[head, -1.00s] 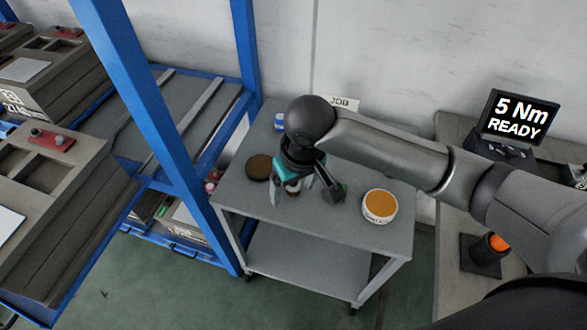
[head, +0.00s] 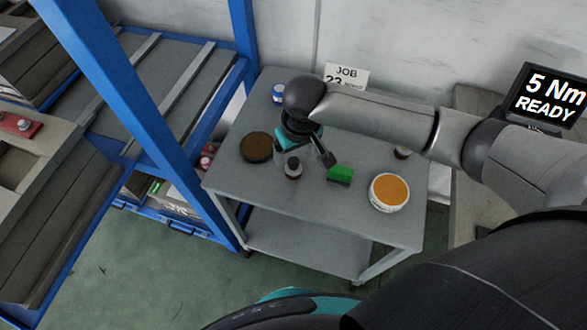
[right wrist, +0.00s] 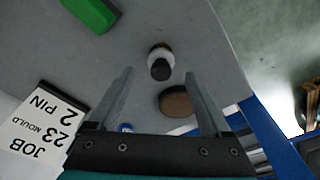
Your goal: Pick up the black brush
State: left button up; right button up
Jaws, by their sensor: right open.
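No thing is plainly a brush. A small upright piece with a dark knob and pale collar (head: 293,169) stands on the grey trolley top (head: 232,180); I cannot tell whether it is the black brush. It also shows in the right wrist view (right wrist: 160,66), just beyond the fingertips and in line with the gap. A round, flat brown-black piece (head: 256,147) lies to its left in the head view and shows in the right wrist view (right wrist: 175,102). My right gripper (head: 296,154) is open above the trolley, nothing between its fingers (right wrist: 159,76). My left gripper is not in view.
A green block (head: 340,175) and a white tub with orange contents (head: 390,193) stand to the right. A small bottle (head: 403,153) is partly behind my arm. A blue-white container (head: 278,94) and JOB card (head: 346,76) are at the back. A blue rack post (head: 135,110) stands left.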

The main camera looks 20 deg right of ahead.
aim_at(295, 162)
jog(key=shift+f, duration=0.3)
notch_tip(295, 162, down, 4)
jog(key=shift+w+a+r+b, duration=0.1)
jog(key=shift+r+b, duration=0.05)
jog(key=shift+b, duration=0.7)
jog(key=shift+w+f, duration=0.1)
jog(key=shift+f, duration=0.45)
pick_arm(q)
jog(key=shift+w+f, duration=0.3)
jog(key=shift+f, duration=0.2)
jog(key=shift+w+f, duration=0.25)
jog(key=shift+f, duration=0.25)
pick_arm(e)
jog(key=shift+c, duration=0.4)
jog(key=shift+c, duration=1.4)
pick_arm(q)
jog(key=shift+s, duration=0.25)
pick_arm(e)
grip_shut()
